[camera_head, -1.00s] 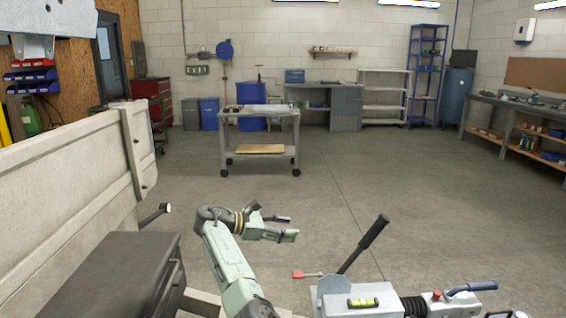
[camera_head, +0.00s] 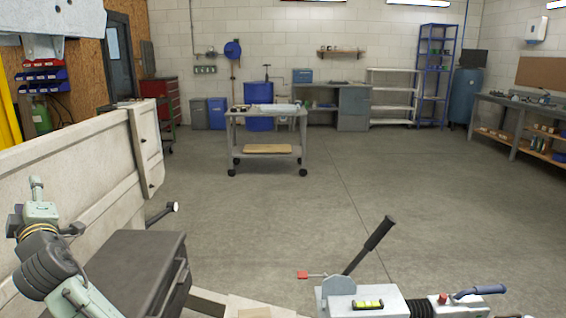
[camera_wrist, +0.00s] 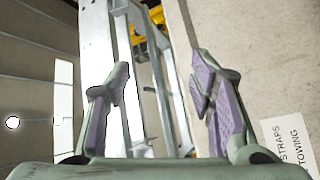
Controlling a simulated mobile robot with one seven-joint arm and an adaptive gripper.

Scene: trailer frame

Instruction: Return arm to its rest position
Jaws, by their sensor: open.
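My gripper (camera_head: 40,208) is at the far left of the head view, raised above the dark box (camera_head: 128,272) and in front of the beige trailer side panel (camera_head: 75,165). In the wrist view, the purple-padded fingers of my gripper (camera_wrist: 163,75) stand wide apart with nothing between them that they touch. Pale metal rails (camera_wrist: 120,45) and a yellow thing lie beyond the fingers. A white label (camera_wrist: 288,145) reading "STRAPS" and "TOWING" is on a beige surface at the right.
The trailer coupling (camera_head: 362,304) with its raised black-gripped lever (camera_head: 370,245) is at the lower right. A grey cart (camera_head: 268,118) stands farther back. The floor (camera_head: 330,200) between is clear. A grey metal part (camera_head: 50,18) hangs at the upper left.

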